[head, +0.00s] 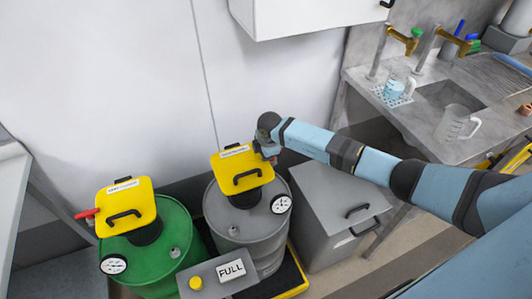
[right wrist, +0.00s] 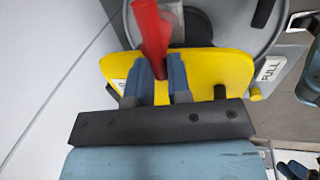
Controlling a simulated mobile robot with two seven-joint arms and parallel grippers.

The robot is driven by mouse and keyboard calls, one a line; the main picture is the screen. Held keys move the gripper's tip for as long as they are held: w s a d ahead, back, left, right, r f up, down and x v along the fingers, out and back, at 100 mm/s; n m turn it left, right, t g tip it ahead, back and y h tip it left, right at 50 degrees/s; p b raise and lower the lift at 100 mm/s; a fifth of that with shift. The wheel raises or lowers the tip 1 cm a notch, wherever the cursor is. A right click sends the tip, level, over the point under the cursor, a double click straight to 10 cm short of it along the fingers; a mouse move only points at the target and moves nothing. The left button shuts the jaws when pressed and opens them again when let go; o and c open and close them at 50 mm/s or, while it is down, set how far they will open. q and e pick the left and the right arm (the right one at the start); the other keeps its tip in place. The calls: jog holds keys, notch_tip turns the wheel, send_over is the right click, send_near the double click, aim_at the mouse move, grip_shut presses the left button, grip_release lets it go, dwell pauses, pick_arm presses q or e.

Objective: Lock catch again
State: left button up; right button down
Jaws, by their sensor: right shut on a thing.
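A grey drum (head: 240,217) stands in the middle of the head view with a yellow lid (head: 241,171) that has a black handle. The lid also shows in the right wrist view (right wrist: 215,75). My right gripper (head: 268,155) is at the lid's right edge. In the right wrist view my gripper (right wrist: 161,72) is shut on a red catch lever (right wrist: 150,30) at the lid. How the catch sits against the lid is hidden by the fingers. A green drum (head: 172,235) with a similar yellow lid (head: 126,205) has a red lever (head: 86,213) at its left. My left gripper is not in view.
A grey box marked FULL (head: 217,277) with a yellow button stands in front of the drums. A grey bin (head: 335,215) is right of the grey drum. A sink counter (head: 420,125) holds beakers. A wall cabinet (head: 300,15) hangs above.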

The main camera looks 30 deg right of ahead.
jog(key=c, duration=1.1)
grip_release()
jog(key=s+r, duration=0.1)
jog(key=r, duration=0.8)
jog(key=s+r+b, duration=0.1)
jog(key=r, duration=0.3)
jog(key=shift+s+r, duration=0.35)
jog(key=shift+a, duration=0.1)
